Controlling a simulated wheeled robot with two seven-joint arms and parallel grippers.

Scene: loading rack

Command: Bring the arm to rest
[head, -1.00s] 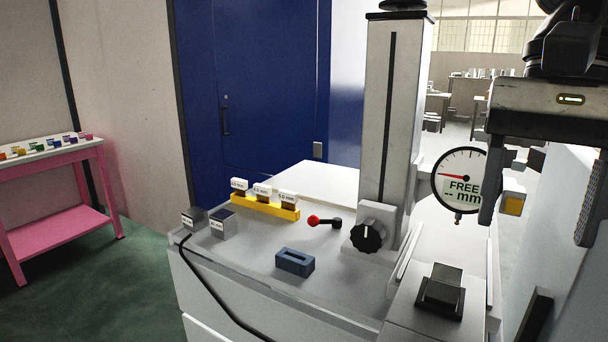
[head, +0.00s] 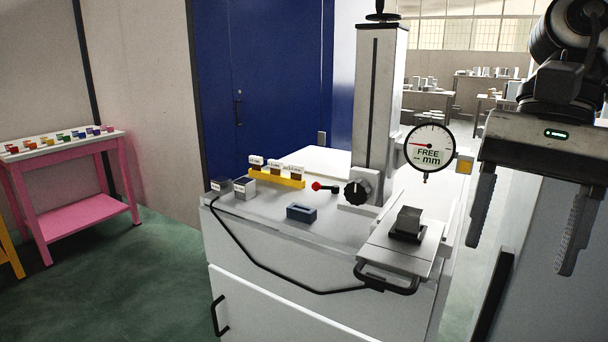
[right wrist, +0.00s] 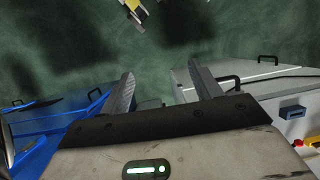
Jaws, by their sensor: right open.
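My right gripper (head: 521,225) hangs at the right of the head view, to the right of the bench and its dial gauge. Its two fingers point down and stand wide apart, with nothing between them. In the right wrist view my right gripper (right wrist: 164,92) also shows open and empty, above the green floor. My left gripper is not in view.
A grey bench (head: 290,255) carries a column with a dial gauge (head: 428,148), a blue slotted block (head: 301,213), a yellow rack (head: 277,179) and a black-handled sliding plate (head: 400,255). A pink table (head: 95,207) stands left. A blue cabinet (right wrist: 60,118) shows in the wrist view.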

